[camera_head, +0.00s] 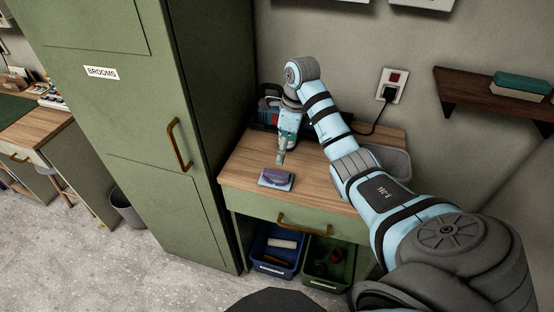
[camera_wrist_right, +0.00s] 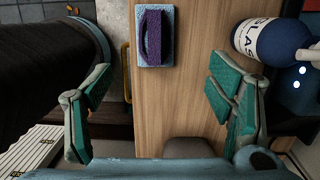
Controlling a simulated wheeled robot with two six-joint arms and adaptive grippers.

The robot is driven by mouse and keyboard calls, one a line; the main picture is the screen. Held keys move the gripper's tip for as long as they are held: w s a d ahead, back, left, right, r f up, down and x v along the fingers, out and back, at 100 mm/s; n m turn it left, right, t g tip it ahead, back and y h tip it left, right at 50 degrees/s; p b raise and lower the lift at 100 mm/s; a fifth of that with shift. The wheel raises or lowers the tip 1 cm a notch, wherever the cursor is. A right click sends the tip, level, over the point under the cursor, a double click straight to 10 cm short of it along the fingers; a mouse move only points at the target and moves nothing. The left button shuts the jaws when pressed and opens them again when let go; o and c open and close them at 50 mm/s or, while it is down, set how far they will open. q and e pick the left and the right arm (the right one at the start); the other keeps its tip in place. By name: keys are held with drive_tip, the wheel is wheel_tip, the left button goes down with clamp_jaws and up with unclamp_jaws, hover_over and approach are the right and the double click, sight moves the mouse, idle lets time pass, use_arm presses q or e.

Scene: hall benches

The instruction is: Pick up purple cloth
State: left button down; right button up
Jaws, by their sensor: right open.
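The purple cloth (camera_head: 275,174) lies folded on a pale blue pad (camera_head: 265,184) near the front left of the wooden bench top (camera_head: 237,171). In the right wrist view the cloth (camera_wrist_right: 153,35) shows as a dark purple strip on the pad (camera_wrist_right: 142,61), at the top centre. My right gripper (camera_head: 281,158) is just behind and above the cloth and points down. My left gripper is not in view.
A labelled bottle (camera_wrist_right: 258,40) stands beside the right finger in the wrist view. A grey bin (camera_head: 398,162) is at the bench's right. A tall green broom cabinet (camera_head: 125,110) closes off the left side. Blue (camera_head: 262,267) and green (camera_head: 341,284) crates sit below the drawer.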

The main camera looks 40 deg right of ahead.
sight(276, 172)
drive_tip(key=f+b, duration=0.1)
drive_tip(key=f, duration=0.1)
drive_tip(key=w+f+b, duration=0.1)
drive_tip(key=f+b, duration=0.1)
drive_tip(key=f, duration=0.1)
drive_tip(key=a+f+b, duration=0.1)
drive_tip(key=f+b, duration=0.1)
drive_tip(key=shift+w+f, duration=0.15)
drive_tip(key=shift+f, duration=0.1)
drive_tip(key=f, duration=0.2)
drive_tip(key=a+f+b, duration=0.1)
drive_tip(key=f, duration=0.1)
drive_tip(key=shift+w, duration=0.1)
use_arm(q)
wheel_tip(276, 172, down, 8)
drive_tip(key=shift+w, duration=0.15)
use_arm(e)
drive_tip(key=shift+r, duration=0.1)
drive_tip(key=c, duration=1.1)
